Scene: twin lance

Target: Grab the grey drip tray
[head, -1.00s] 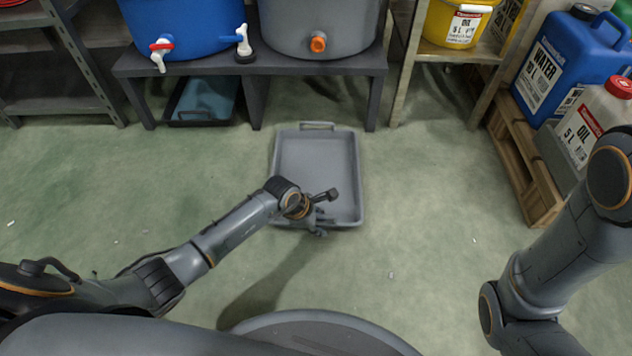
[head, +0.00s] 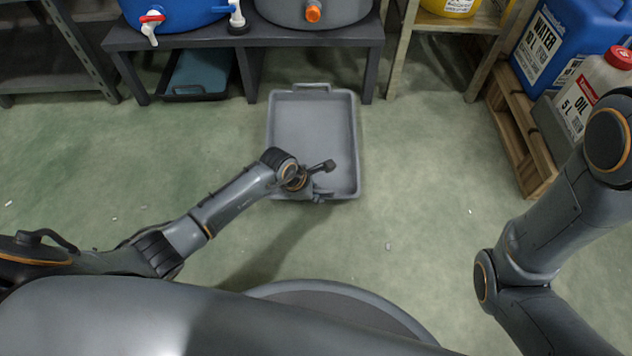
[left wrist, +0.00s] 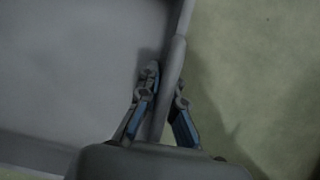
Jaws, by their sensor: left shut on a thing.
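The grey drip tray (head: 313,128) is on or close above the green floor in front of the bench; I cannot tell if it touches. It is empty, with a handle on its far rim. My left gripper (head: 318,194) is at the tray's near edge, partly hiding it. In the left wrist view the gripper (left wrist: 163,105) has its two fingers on either side of the grey tray's rim (left wrist: 172,70), shut on it. The tray's inner floor (left wrist: 75,65) shows at the left there. My right arm is in the head view at the right, but its gripper is out of view.
A dark bench (head: 300,37) with a blue barrel (head: 180,12) and a grey barrel (head: 290,10) stands behind the tray. A second tray (head: 198,76) with a blue-grey inside lies beneath it. A wooden pallet (head: 520,130) with canisters is at the right. Floor around the tray is clear.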

